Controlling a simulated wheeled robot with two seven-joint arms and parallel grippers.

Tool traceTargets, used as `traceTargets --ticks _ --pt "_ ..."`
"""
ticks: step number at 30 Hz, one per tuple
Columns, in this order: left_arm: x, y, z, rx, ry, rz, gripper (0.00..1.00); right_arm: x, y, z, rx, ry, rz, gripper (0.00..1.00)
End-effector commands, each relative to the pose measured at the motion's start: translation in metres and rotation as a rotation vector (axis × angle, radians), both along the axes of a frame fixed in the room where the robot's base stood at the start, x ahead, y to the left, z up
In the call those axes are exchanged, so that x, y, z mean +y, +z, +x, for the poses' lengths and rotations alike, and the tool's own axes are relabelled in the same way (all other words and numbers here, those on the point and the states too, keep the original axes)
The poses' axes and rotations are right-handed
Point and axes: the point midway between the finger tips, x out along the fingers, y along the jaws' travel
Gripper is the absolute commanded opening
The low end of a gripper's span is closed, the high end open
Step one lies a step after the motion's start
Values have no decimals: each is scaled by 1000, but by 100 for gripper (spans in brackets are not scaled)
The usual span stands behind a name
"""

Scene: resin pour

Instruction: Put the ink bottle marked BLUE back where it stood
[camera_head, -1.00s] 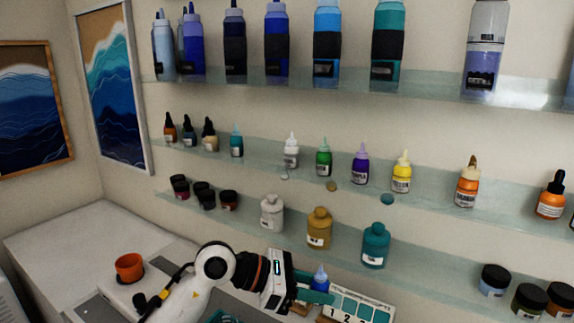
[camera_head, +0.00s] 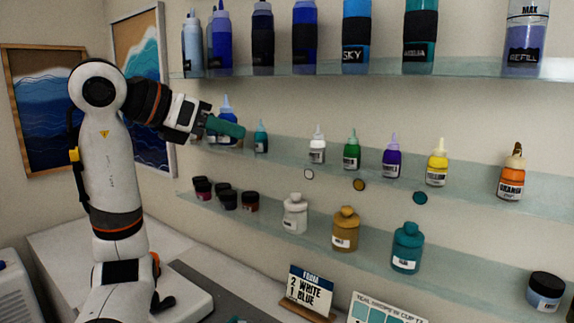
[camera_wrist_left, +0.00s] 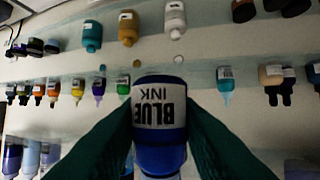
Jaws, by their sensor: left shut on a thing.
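My left gripper (camera_head: 226,124) is shut on the BLUE ink bottle (camera_head: 227,104), its teal fingers on either side. The bottle is upright, with a pale blue cap, level with the middle shelf (camera_head: 286,148). In the left wrist view, which is upside down, the label BLUE INK (camera_wrist_left: 160,103) shows between the fingers. In the head view, the bottle overlaps the left part of the shelf beside a teal dropper bottle (camera_head: 261,138). A bare stretch of shelf lies between that and a white bottle (camera_head: 317,148). I cannot tell whether the held bottle touches the shelf. My right gripper is not in view.
Green (camera_head: 352,152), purple (camera_head: 392,160), yellow (camera_head: 437,165) and orange (camera_head: 512,176) bottles stand farther right on that shelf. Large bottles stand on the top shelf (camera_head: 460,69). Jars and stout bottles stand on the lower shelf (camera_head: 375,245). A sign (camera_head: 310,291) stands on the counter.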

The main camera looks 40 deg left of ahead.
Motion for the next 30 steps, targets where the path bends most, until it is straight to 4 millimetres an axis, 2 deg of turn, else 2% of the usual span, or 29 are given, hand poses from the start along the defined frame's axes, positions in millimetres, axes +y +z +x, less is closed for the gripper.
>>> traceTargets --ticks 4,8,21,27,30 --pt "8 8 -12 -1 36 1 8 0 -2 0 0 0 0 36" --pt "11 11 4 3 39 -3 8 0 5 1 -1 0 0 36" --pt "23 13 121 4 38 -5 8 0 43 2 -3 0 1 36" --pt "28 12 167 3 38 -3 8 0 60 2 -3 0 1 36" --pt "30 7 184 4 38 -1 8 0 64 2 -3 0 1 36"
